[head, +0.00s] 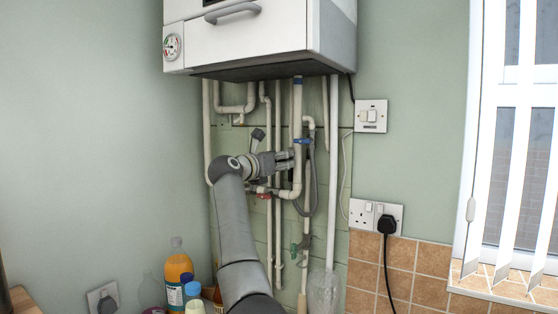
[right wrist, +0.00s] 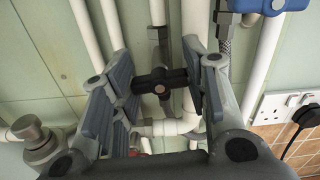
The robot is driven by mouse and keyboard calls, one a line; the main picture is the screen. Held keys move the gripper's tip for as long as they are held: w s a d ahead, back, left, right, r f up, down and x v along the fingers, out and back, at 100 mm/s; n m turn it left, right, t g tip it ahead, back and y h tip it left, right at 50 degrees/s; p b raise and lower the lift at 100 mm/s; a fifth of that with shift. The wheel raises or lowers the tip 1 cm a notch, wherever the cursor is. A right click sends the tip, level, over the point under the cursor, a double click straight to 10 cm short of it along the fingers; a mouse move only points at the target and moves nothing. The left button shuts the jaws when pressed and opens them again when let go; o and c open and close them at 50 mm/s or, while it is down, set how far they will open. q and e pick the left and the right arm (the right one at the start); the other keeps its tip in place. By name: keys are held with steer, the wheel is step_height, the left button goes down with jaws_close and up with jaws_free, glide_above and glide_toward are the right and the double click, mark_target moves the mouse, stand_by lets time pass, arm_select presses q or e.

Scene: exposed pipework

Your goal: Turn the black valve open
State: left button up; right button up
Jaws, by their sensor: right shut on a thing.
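The black valve (right wrist: 160,82) shows in the right wrist view as a black T-shaped handle on a vertical pipe, its bar lying roughly crosswise. My right gripper (right wrist: 158,78) has its fingers on either side of the handle and is shut on it. In the head view my right gripper (head: 285,160) reaches in among the pipes under the boiler, and the valve is mostly hidden behind it. My left gripper is in neither view.
A white boiler (head: 250,40) hangs above the pipes. A blue valve (head: 303,141) and a grey hose (head: 312,185) are close right of my gripper. A red valve (head: 264,196) and a green valve (head: 294,247) sit lower. Bottles (head: 178,270) stand below left.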

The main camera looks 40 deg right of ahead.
steer(key=n, duration=0.4)
steer(key=shift+p, duration=0.4)
steer(key=n+p, duration=0.1)
steer(key=n, duration=0.4)
steer(key=shift+r, duration=0.1)
steer(key=n+p, duration=0.1)
steer(key=n, duration=0.3)
steer(key=shift+n+p, duration=0.8)
steer(key=shift+n, duration=1)
steer(key=o, duration=1)
steer(key=shift+o, duration=0.2)
steer(key=shift+a, duration=0.15)
steer(key=v, duration=1.1)
steer(key=shift+a, duration=0.35)
